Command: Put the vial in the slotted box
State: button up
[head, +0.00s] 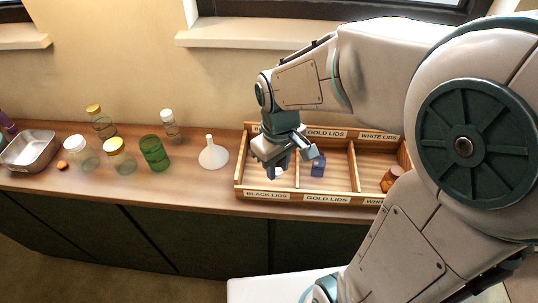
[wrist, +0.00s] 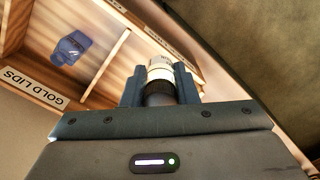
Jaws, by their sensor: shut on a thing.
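The slotted box (head: 241,183) is a wooden tray with three compartments labelled black, gold and white lids. My gripper (head: 277,162) is over its left, black-lids compartment. In the wrist view my gripper (wrist: 160,88) is shut on a small vial (wrist: 160,72) with a pale printed label and a black ribbed end between the fingers. In the head view the vial is mostly hidden by the gripper. I cannot tell whether it touches the box floor. A blue container (head: 318,165) lies in the gold-lids compartment, and also shows in the wrist view (wrist: 72,47).
An amber jar (head: 390,179) is in the white-lids compartment. Left of the box stand a white funnel (head: 213,155), a green jar (head: 154,153), several clear jars with gold or white lids and a metal tray (head: 28,150). Low wooden dividers separate the compartments.

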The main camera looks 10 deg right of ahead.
jog(key=w+f, duration=0.2)
jog(key=w, duration=0.1)
jog(key=w+f+p, duration=0.1)
jog(key=w+f, duration=0.1)
jog(key=w, duration=0.1)
jog(key=w+f+p, duration=0.1)
jog(key=w+f, duration=0.1)
jog(key=w, duration=0.2)
jog(key=shift+a, duration=0.35)
jog(key=shift+w+f+p, duration=0.1)
jog(key=shift+f+p, duration=0.45)
jog(key=shift+f, duration=1.5)
jog(key=shift+f, duration=0.1)
jog(key=shift+f+b, duration=0.2)
jog(key=shift+b, duration=0.1)
jog(key=o, duration=1)
jog(key=shift+r, duration=0.15)
jog(key=shift+c, duration=0.2)
jog(key=shift+r, duration=0.1)
